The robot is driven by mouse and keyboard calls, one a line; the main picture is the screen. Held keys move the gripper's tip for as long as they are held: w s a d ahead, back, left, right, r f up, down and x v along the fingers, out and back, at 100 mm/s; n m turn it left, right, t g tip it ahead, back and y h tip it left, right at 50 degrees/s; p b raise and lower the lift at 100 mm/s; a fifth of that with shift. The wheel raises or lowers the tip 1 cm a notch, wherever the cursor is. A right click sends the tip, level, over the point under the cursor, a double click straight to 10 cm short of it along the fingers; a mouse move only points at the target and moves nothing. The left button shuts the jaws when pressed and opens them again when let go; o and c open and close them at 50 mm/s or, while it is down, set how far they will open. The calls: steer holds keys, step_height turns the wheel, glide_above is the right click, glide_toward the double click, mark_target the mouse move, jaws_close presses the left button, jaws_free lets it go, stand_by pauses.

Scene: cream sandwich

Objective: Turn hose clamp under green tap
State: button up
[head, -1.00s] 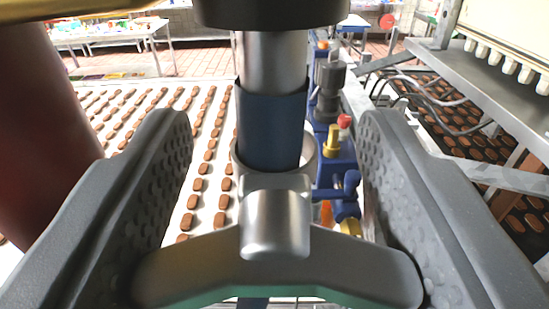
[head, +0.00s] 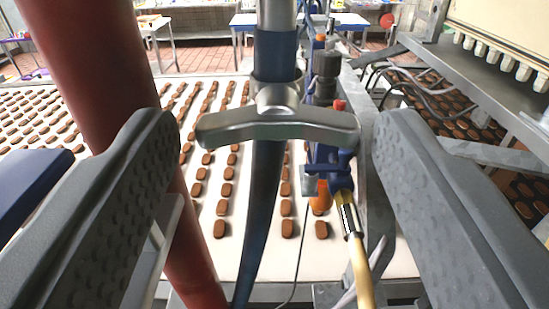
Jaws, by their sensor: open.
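A silver clamp with a broad two-winged handle (head: 235,133) sits around a dark blue hose (head: 262,200) in the upper middle of the head view. A blue band and a bare metal pipe (head: 277,14) are above it. The handle lies nearly level, its wings pointing left and right. I see no green tap in this view. My gripper (head: 274,116) is open, its grey padded fingers far apart on either side of the handle. The handle appears beyond the fingers, and neither finger touches it.
A thick red pipe (head: 110,70) slants down behind the left finger. Blue fittings (head: 327,158) and a brass-ended hose (head: 347,215) stand right of the clamp. A white conveyor (head: 265,262) with rows of brown biscuits lies behind. A metal frame (head: 490,155) is at right.

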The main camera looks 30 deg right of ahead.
steer(key=b+v, duration=0.1)
steer(key=v, duration=0.7)
steer(key=shift+s+a, duration=0.2)
steer(key=s+a+f+n+y+b, duration=0.1)
steer(key=a+n+y+b, duration=0.1)
steer(key=a, duration=0.8)
steer(key=s+a+n+y+b, duration=0.2)
steer(key=a+y+b, duration=0.1)
steer(key=a, duration=0.8)
steer(key=s+a+f+n+y+b, duration=0.1)
steer(key=s+a+n+y+b, duration=0.1)
steer(key=a, duration=0.8)
steer(key=shift+a+f+y+b, duration=0.35)
steer(key=shift+y+b, duration=0.35)
steer(key=shift+y, duration=0.4)
steer(key=shift+d, duration=0.1)
steer(key=c, duration=0.5)
steer(key=shift+d, duration=0.1)
